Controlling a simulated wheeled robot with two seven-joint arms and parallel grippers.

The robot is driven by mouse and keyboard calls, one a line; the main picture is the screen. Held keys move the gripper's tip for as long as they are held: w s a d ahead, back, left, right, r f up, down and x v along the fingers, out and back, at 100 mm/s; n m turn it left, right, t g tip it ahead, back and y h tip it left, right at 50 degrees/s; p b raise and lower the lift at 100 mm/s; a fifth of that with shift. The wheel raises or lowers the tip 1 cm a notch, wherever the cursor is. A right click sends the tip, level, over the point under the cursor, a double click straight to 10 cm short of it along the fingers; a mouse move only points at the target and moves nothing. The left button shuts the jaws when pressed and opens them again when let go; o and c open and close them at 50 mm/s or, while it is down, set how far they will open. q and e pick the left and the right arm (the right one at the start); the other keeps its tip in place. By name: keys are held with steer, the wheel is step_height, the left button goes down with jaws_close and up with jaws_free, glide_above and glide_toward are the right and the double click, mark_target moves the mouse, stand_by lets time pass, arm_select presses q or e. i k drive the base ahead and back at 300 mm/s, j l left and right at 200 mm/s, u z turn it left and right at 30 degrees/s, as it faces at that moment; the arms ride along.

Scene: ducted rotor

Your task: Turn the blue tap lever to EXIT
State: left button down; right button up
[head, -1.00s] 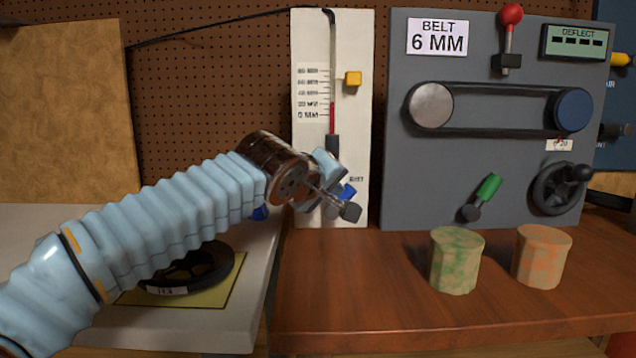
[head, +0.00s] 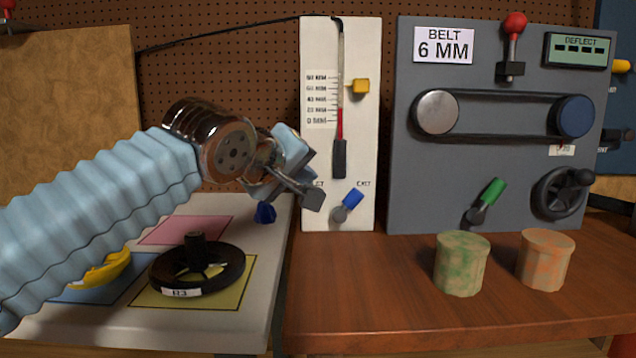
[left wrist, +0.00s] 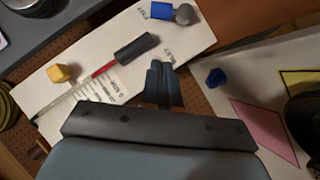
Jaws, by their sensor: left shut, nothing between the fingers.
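The blue tap lever (head: 353,199) is on the lower part of the white gauge panel (head: 312,150). Its handle tilts up and to the right from a grey pivot, toward the printed word EXIT (head: 363,184). Another label at the left is partly covered by my gripper. My left gripper (head: 314,196) is shut and empty, left of the lever and apart from it in the picture. In the left wrist view the shut fingers (left wrist: 163,88) hang over the panel, and the blue lever (left wrist: 161,10) shows at the top edge. My right gripper is not in view.
A grey belt panel (head: 405,190) with a green lever (head: 493,191) stands to the right. Two mottled cylinders (head: 461,263) (head: 545,259) stand on the wooden bench. A black wheel (head: 197,269) and a small blue piece (head: 265,213) are on the left table.

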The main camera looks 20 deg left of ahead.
mark_target(339, 213)
steer(key=k+j, duration=0.15)
steer(key=k, duration=0.35)
steer(key=k+j, duration=0.1)
steer(key=k, duration=0.4)
